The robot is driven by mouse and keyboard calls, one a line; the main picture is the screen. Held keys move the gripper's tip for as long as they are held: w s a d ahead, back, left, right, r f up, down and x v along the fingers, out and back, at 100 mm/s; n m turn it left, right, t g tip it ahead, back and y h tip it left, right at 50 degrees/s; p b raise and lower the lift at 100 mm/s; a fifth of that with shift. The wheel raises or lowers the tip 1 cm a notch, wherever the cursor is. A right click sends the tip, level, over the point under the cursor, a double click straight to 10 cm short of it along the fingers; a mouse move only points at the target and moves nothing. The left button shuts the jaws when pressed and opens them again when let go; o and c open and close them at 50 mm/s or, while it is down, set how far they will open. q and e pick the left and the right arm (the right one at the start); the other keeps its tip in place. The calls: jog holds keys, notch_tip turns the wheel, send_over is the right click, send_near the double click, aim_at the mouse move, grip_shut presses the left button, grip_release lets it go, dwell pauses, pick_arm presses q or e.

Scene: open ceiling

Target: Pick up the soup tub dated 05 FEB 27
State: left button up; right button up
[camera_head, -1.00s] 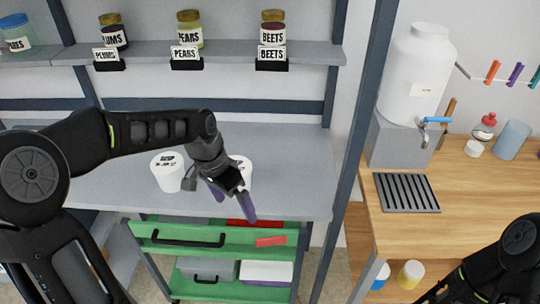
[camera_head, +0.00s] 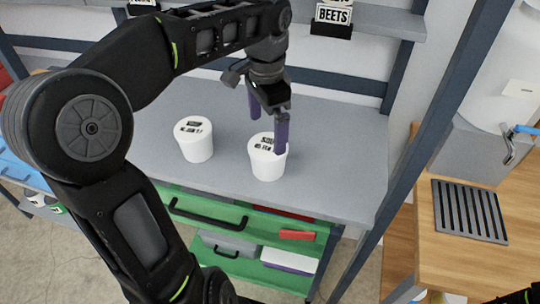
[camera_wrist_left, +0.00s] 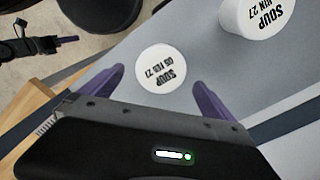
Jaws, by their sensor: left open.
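The white soup tub dated 05 FEB 27 (camera_wrist_left: 161,62) shows its lid print between my left fingers in the left wrist view. In the head view this tub (camera_head: 268,166) stands upright on the grey shelf. My left gripper (camera_head: 268,134) is open above it, with one purple finger overlapping its lid; I cannot tell if they touch. A second white soup tub (camera_head: 196,146) stands to its left; in the left wrist view the second tub (camera_wrist_left: 258,14) reads JUN 27, its day cut off.
The grey shelf (camera_head: 335,165) has free room right of the tubs. A blue-grey upright post (camera_head: 425,150) stands to the right, before a wooden counter with a drip grate (camera_head: 468,210). Green drawers (camera_head: 240,228) sit below. An upper shelf carries a BEETS label (camera_head: 333,15).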

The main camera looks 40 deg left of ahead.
aim_at(268, 145)
pick_arm(q)
jog(key=shift+w+f, duration=0.1)
jog(key=shift+f, duration=1.25)
notch_tip(268, 145, down, 5)
jog(key=shift+w+f+p, duration=0.15)
jog(key=shift+p, duration=0.15)
jog(key=shift+c, duration=0.2)
jog(key=c, duration=1.7)
jog(key=shift+r, duration=0.2)
notch_tip(268, 145, up, 10)
jog(key=shift+f+p, duration=0.1)
jog(key=shift+p, duration=0.3)
